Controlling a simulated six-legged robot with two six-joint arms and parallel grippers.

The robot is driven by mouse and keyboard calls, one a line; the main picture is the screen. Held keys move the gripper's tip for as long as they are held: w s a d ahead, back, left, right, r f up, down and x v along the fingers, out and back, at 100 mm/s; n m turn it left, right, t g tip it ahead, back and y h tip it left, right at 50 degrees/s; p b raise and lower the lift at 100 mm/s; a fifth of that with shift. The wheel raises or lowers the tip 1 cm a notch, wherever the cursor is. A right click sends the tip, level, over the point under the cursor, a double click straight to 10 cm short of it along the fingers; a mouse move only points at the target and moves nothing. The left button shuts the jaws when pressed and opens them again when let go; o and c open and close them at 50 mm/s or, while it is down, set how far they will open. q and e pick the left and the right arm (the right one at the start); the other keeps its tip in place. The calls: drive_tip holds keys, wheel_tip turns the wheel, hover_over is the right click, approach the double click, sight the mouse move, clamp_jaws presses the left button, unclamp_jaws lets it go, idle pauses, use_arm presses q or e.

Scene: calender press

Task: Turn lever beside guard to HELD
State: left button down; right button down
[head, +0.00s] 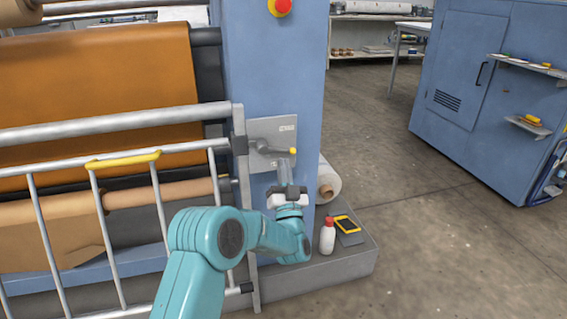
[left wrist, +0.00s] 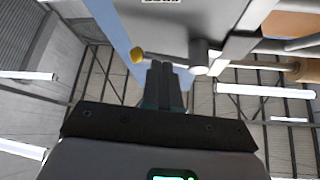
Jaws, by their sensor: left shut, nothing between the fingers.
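The lever (head: 275,150) is a grey bar with a yellow knob (head: 293,151) on a grey plate (head: 265,130) fixed to the blue press column. It points right, about level, from its hub. A small label at the plate's upper right is too small to read. The guard (head: 130,188), a barred gate with a yellow handle, is just left of the plate. My left gripper (head: 285,166) is shut and empty, fingers up, just below the lever. In the left wrist view the knob (left wrist: 137,55) and lever bar lie beyond the fingertips (left wrist: 160,66); contact is unclear. My right gripper is out of view.
A red stop button (head: 280,7) sits high on the column. A white bottle (head: 327,236), a yellow-black device (head: 346,225) and a white roll (head: 328,182) are at the column's base. A blue cabinet (head: 470,100) stands right; open floor lies between.

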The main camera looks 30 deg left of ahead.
use_arm(q)
drive_tip(key=shift+x, duration=0.9)
drive_tip(key=n+y+b, duration=0.1)
drive_tip(key=n+g+b, duration=0.1)
drive_tip(key=n+b, duration=0.1)
drive_tip(key=n+g+y+b, duration=0.1)
drive_tip(key=n+b, duration=0.1)
drive_tip(key=shift+w+d+r+y, duration=0.3)
drive_tip(key=shift+r, duration=0.05)
drive_tip(key=shift+r+n+g, duration=0.35)
drive_tip(key=shift+n+g, duration=0.05)
drive_tip(key=shift+g, duration=0.1)
drive_tip(key=shift+f, duration=0.15)
